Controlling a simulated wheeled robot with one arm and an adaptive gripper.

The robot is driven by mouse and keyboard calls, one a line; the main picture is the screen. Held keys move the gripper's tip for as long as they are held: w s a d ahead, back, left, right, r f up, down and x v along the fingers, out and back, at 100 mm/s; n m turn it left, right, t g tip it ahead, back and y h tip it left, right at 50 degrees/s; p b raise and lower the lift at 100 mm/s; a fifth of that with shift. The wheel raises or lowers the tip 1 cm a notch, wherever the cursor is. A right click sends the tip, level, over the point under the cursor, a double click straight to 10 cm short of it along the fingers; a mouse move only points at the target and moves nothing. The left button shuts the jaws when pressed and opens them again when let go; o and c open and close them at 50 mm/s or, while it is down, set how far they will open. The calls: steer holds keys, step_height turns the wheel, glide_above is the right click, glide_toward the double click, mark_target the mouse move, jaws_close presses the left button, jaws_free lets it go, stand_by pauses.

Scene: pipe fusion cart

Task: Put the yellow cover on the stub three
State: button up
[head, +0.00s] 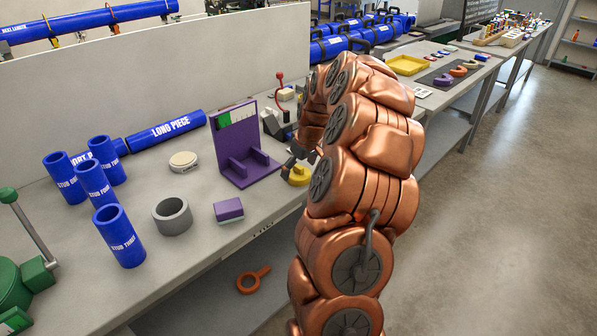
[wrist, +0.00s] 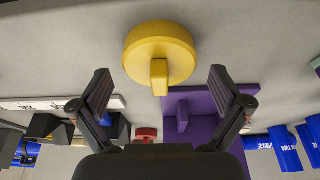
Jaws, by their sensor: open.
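The yellow cover (head: 299,175) lies on the bench to the right of the purple stand. In the wrist view the yellow cover (wrist: 160,55) is a round disc with a raised grip bar, lying between and ahead of my fingers. My gripper (wrist: 160,92) is open and empty, apart from the cover. In the head view my gripper (head: 296,160) is beside the cover, partly hidden by my arm. Stub three (head: 120,236) is a blue upright tube at the front left of the bench, with its top open.
Other blue stubs (head: 95,184) stand behind stub three. A grey ring (head: 172,215), a purple block (head: 228,210) and a round pale disc (head: 184,161) lie on the bench. The purple stand (head: 243,150) rises between the cover and the stubs. An orange tool (head: 252,281) lies on the lower shelf.

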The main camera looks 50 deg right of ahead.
steer(key=c, duration=0.9)
